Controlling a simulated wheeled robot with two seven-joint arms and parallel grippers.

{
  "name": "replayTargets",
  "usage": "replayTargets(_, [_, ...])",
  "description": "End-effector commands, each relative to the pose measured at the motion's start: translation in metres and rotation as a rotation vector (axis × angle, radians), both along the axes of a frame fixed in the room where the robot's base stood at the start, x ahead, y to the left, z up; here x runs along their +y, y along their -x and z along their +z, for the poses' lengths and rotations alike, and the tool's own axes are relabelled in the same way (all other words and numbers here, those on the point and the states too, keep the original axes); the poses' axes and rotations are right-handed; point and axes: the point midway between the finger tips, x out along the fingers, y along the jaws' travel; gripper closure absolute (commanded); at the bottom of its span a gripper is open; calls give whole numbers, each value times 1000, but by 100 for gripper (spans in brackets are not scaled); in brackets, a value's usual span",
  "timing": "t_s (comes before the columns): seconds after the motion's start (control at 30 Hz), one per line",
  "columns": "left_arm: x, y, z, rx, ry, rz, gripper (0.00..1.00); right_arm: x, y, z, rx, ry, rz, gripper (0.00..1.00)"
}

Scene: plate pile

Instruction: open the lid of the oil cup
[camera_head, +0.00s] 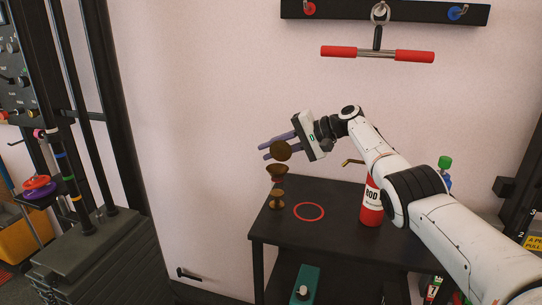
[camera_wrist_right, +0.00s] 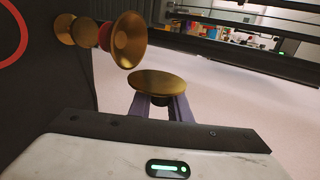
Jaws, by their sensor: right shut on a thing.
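The oil cup (camera_head: 278,195) is a brass goblet with a flared mouth and a red band, standing upright near the left edge of the black table. In the right wrist view the oil cup (camera_wrist_right: 127,40) shows its open mouth. The round brass lid (camera_head: 281,151) is apart from the cup, a little above its mouth. My right gripper (camera_head: 265,150) is shut on the lid, which also shows between the purple fingers in the wrist view (camera_wrist_right: 158,84). My left gripper is not in view.
The black table (camera_head: 340,190) carries a red ring marking (camera_head: 309,218) and a red canister (camera_head: 371,213). A green-capped bottle (camera_head: 445,162) stands behind my right arm. A bar with red handles (camera_head: 338,51) hangs above. A black rack (camera_head: 85,240) stands at left.

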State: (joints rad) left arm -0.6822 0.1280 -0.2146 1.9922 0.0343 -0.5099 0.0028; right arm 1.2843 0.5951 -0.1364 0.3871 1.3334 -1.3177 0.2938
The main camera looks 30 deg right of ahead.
Motion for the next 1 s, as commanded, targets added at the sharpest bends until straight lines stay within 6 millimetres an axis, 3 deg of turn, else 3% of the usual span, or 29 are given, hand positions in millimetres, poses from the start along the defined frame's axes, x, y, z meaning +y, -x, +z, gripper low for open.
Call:
replayTargets(0.77, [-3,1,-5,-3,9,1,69,-1,-1,-1,22,-25,0,100])
replayTargets(0.8, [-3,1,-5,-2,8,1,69,-1,-1,-1,22,-25,-1,80])
replayTargets(0.9, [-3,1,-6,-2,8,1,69,-1,-1,-1,22,-25,0,64])
replayTargets(1.0, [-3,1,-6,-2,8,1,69,-1,-1,-1,22,-26,-1,64])
